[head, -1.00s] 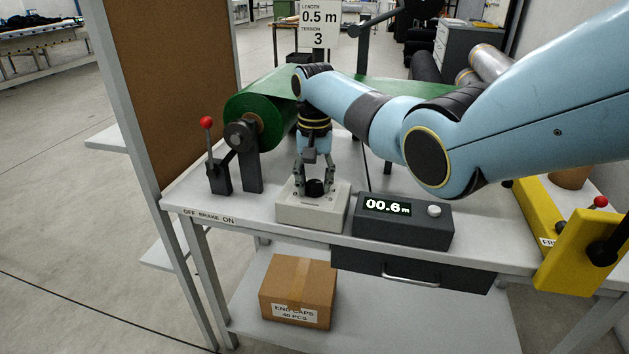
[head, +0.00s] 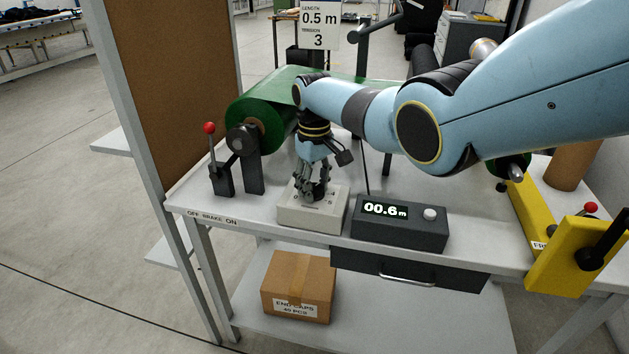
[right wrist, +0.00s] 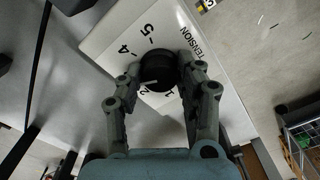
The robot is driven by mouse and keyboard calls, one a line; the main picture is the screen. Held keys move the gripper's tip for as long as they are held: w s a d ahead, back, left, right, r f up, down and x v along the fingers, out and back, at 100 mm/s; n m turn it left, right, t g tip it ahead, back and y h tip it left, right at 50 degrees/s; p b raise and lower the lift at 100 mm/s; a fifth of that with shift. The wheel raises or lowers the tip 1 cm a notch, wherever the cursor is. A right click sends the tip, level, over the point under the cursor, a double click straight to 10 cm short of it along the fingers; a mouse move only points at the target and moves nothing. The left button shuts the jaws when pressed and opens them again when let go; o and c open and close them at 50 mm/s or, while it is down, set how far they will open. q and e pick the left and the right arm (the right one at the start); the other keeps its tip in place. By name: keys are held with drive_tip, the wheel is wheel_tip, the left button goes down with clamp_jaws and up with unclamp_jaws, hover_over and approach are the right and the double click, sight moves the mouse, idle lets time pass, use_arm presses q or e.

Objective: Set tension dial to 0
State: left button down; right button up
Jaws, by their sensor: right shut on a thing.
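The black tension dial (right wrist: 157,72) sits on a pale box (head: 296,215) on the table. My right gripper (right wrist: 163,80) points down, with its fingers shut on the dial from both sides. In the head view the right gripper (head: 314,190) hides most of the dial. In the right wrist view the numerals 5, 4, 2 and 1 and the word TENSION show around the dial. A pale pointer line on the dial lies near the 2 side; its exact setting is unclear. My left gripper is not in view.
A dark counter box (head: 400,232) reading 00.6 m stands right of the dial box. A red-knobbed brake lever (head: 212,160) and a green roll (head: 258,115) are to the left and behind. A sign (head: 318,25) reads length 0.5 m, tension 3. A yellow fixture (head: 565,265) is at right.

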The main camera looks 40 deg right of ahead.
drive_tip(key=n+p, duration=0.1)
drive_tip(key=n, duration=1.2)
drive_tip(key=shift+n, duration=0.4)
drive_tip(key=n, duration=0.7)
drive_tip(key=shift+p, duration=0.3)
drive_tip(key=n, duration=0.6)
drive_tip(key=shift+n, duration=0.3)
drive_tip(key=o, duration=1.1)
drive_tip(key=shift+o, duration=0.2)
drive_tip(key=shift+r, duration=0.1)
